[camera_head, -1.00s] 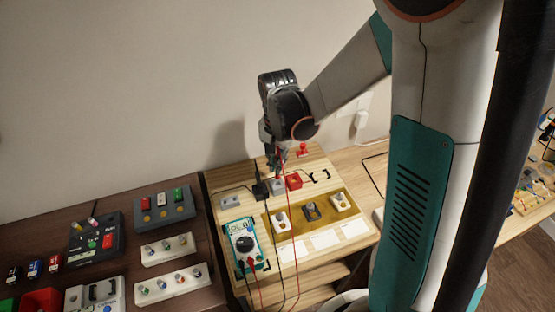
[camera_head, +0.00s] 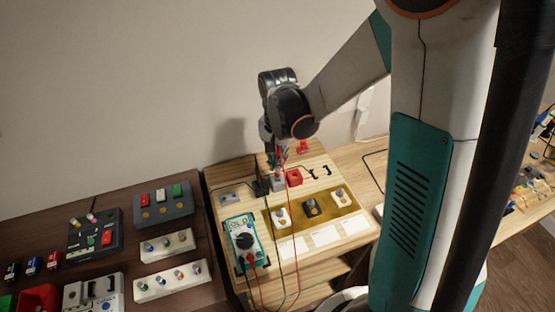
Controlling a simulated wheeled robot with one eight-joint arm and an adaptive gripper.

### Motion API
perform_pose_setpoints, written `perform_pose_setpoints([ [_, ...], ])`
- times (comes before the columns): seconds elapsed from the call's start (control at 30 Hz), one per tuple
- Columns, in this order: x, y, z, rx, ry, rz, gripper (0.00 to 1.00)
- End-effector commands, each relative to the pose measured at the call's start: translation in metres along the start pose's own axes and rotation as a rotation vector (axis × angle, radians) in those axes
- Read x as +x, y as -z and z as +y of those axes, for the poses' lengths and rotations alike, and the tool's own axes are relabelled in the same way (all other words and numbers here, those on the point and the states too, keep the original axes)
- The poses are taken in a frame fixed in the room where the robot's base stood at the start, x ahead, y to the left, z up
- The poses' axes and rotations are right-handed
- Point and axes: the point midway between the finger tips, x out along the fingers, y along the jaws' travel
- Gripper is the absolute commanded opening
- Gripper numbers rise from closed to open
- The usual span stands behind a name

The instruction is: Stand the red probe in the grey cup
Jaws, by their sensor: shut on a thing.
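The small grey cup (camera_head: 278,184) stands at the back of the light wooden board, between a black cup (camera_head: 261,188) and a red cup (camera_head: 294,178). My gripper (camera_head: 274,167) points down just above the grey cup and hides part of its top. It is shut on the red probe, whose body is mostly hidden by the fingers. The probe's red lead (camera_head: 285,160) loops out at the gripper and runs down to the multimeter (camera_head: 243,241). I cannot tell whether the probe's tip is inside the cup.
Three switch-like blocks sit on a yellow mat (camera_head: 279,229) in front of the cups. A red object (camera_head: 303,147) stands behind them. The dark table (camera_head: 195,284) at left holds several component boards. My arm covers the right side.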

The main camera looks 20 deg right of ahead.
Motion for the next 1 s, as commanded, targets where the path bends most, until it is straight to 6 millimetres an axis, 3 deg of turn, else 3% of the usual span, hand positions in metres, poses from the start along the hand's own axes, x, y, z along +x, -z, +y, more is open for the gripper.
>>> perform_pose_setpoints([
  [1.0, 0.011, 0.0, 0.0, 0.0, 0.0, 0.0, 0.0],
])
